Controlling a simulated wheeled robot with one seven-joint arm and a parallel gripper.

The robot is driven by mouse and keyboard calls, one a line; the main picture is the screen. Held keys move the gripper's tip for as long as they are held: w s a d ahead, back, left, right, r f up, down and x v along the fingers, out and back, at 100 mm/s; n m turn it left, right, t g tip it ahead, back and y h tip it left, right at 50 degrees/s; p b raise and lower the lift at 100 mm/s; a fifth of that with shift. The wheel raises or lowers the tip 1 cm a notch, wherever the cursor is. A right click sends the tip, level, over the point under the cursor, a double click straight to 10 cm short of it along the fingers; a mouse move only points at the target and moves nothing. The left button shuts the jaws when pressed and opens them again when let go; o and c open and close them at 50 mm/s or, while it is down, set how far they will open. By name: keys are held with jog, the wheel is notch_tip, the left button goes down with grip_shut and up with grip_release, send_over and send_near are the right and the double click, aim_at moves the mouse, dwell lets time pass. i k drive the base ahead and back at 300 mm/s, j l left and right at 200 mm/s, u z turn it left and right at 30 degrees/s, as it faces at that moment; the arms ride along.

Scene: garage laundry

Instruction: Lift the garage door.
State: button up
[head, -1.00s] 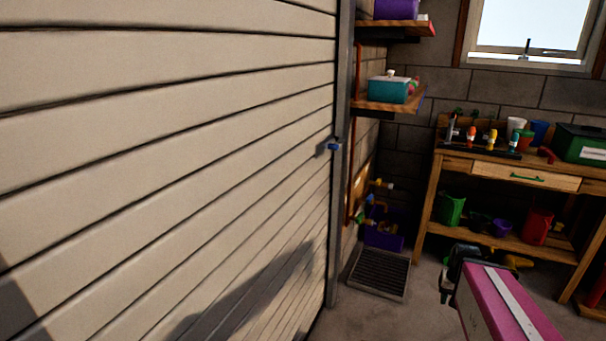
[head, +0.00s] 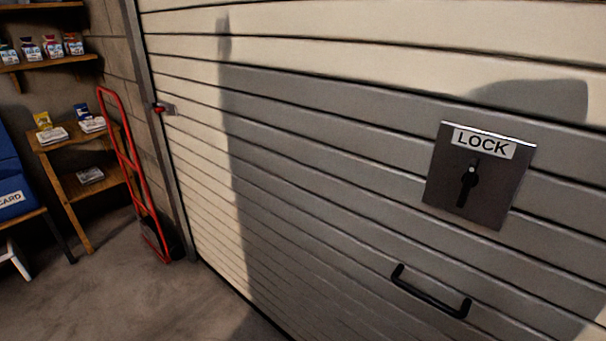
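The garage door (head: 330,200) is a cream slatted panel that fills the middle and right of the head view. It reaches down toward the floor at the left. A grey square lock plate labelled LOCK (head: 427,190) is on it at the right, with a dark keyhole-shaped lever (head: 467,187) pointing mostly down. A black bar handle (head: 430,293) is fixed to the door below the plate. A small red latch (head: 160,109) sits at the door's left edge, by the frame post. My gripper is not in view; only a shadow falls across the door.
A red hand truck (head: 137,175) leans by the wall just left of the door post. Wooden shelves (head: 62,170) with packets and papers stand further left. A blue bin (head: 10,180) is at the left edge. The concrete floor (head: 140,290) in front is clear.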

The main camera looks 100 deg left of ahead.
aim_at(320, 152)
jog(key=u, duration=3.6)
